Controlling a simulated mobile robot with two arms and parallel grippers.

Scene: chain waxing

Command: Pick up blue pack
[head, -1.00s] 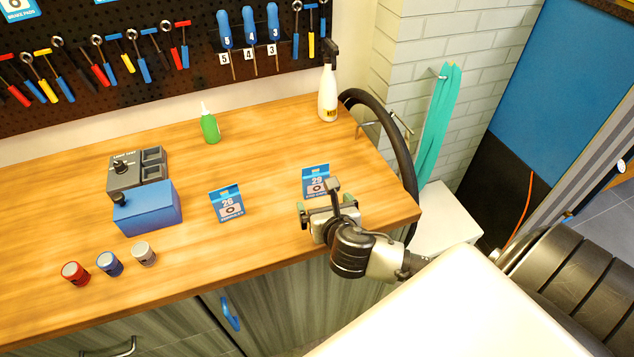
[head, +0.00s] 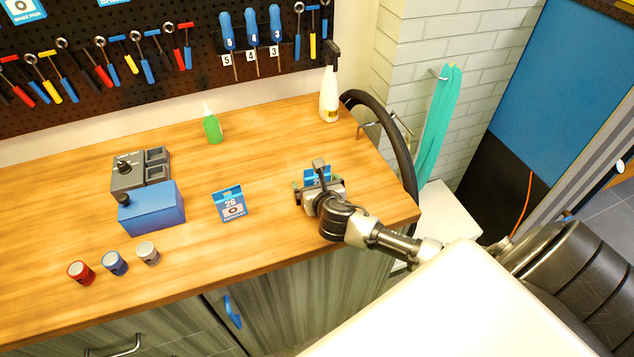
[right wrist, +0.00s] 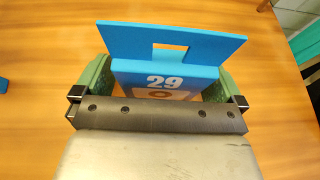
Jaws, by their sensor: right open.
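Two blue packs stand on the workbench. The pack marked 29 (head: 316,176) is at the right and is mostly hidden behind my right gripper (head: 318,188) in the head view. In the right wrist view, this pack (right wrist: 165,78) is between the green fingers of my right gripper (right wrist: 160,85), which is open around it. There is a gap at its sides near the fingertips. The other pack, marked 26 (head: 230,204), stands to the left, apart from the gripper. My left gripper is not in view.
A blue box (head: 152,209) and a grey tray unit (head: 141,170) stand at the left, with several small cans (head: 115,263) in front. A green bottle (head: 212,127) and a white spray bottle (head: 329,95) stand at the back. The bench between is clear.

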